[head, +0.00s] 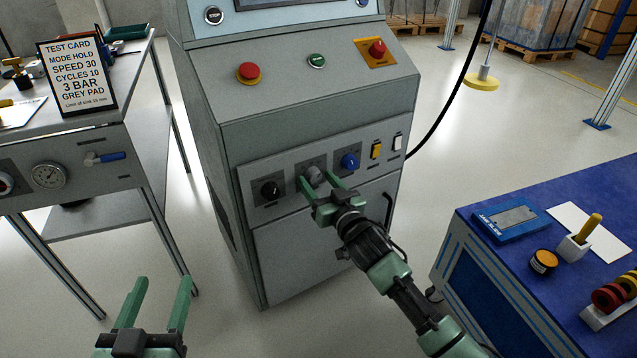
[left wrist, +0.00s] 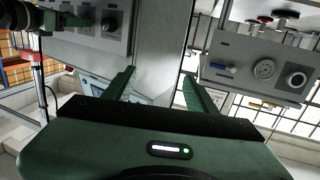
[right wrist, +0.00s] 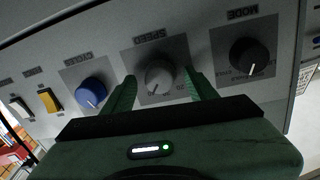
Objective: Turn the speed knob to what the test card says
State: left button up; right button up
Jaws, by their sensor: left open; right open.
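In the head view the right gripper (head: 325,186) partly covers the grey knob (head: 313,174). The test card (head: 76,76) stands on the left bench and reads SPEED 30. My left gripper (head: 154,300) is open and empty, low in front of the console.
The console (head: 300,110) has a red button (head: 249,72), a green button (head: 317,61) and a red switch on yellow (head: 377,49). Yellow (head: 376,149) and white rockers (head: 397,142) lie right of the knobs. A blue-topped bench (head: 530,260) stands at the right.

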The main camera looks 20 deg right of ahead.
grip_shut()
pick_arm(q)
jog(key=shift+f, duration=0.1)
pick_arm(e)
jog(key=n+p, duration=0.1)
jog(key=n, duration=0.3)
jog(key=shift+n+p, duration=0.3)
pick_arm(q)
jog(key=s+a+f+g+y, duration=0.1)
jog(key=s+a+f+g, duration=0.1)
jog(key=f+g, duration=0.3)
jog(key=shift+s+f+y, duration=0.3)
jog(key=shift+s+f, duration=0.4)
jog(key=shift+f, duration=0.8)
pick_arm(e)
jog(key=shift+f+n+t, duration=0.1)
jog(key=shift+n+t, duration=0.2)
jog(key=shift+n, duration=1.4)
pick_arm(q)
jog(key=shift+f, duration=0.1)
pick_arm(e)
grip_release()
